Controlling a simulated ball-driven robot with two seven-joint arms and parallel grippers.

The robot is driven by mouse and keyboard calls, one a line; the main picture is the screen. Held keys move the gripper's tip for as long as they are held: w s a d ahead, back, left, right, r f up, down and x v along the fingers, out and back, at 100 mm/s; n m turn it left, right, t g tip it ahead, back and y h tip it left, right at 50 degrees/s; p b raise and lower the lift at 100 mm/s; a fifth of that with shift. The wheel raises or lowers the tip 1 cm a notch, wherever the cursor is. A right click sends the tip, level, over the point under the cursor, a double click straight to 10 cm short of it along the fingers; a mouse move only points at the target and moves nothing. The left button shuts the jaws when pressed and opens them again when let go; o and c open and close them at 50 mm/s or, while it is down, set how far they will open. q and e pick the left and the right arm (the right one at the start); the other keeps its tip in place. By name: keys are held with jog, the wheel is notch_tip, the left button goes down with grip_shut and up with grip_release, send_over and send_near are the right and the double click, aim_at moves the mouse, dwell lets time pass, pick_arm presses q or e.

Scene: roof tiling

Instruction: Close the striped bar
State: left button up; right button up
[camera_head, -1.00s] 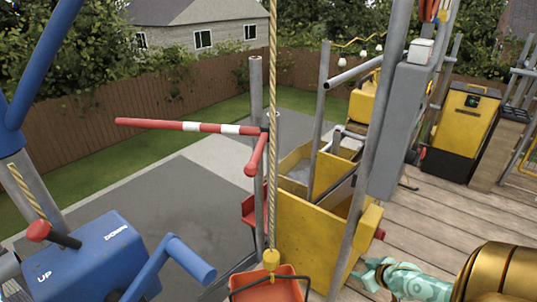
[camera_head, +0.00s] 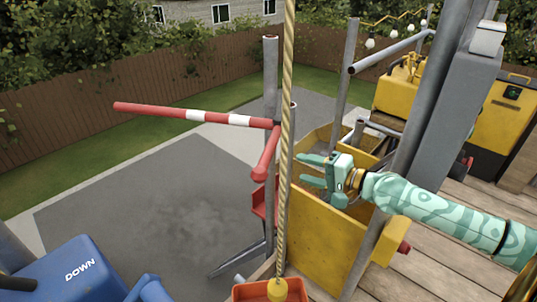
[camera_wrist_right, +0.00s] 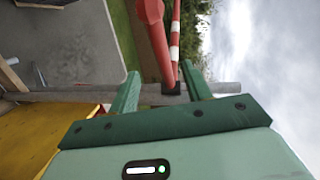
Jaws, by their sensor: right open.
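The striped bar (camera_head: 200,115) is red with white bands. It sticks out to the left from a grey post (camera_head: 271,80), over the paved ground. A shorter red arm (camera_head: 266,155) hangs from the same pivot toward me. In the right wrist view the striped bar (camera_wrist_right: 175,40) and the red arm (camera_wrist_right: 153,35) show beyond the fingers. My right gripper (camera_head: 306,170) is open and empty, to the right of the red arm and apart from it, over the yellow box. It also shows in the right wrist view (camera_wrist_right: 160,92). My left gripper is not in view.
A rope (camera_head: 287,120) hangs in front of the post, holding an orange bucket (camera_head: 255,291). A yellow box (camera_head: 315,235) and a slanted grey pole (camera_head: 425,110) stand close to my right arm. A blue box (camera_head: 65,275) marked DOWN is at lower left.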

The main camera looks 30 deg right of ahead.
aim_at(267, 159)
jog(key=b+x, duration=0.1)
jog(key=x, duration=1.1)
jog(key=shift+a+f+b, duration=0.1)
jog(key=shift+f+b, duration=0.05)
jog(key=shift+b, duration=0.2)
jog(key=shift+w+a, duration=0.2)
jog(key=shift+w, duration=0.25)
grip_shut()
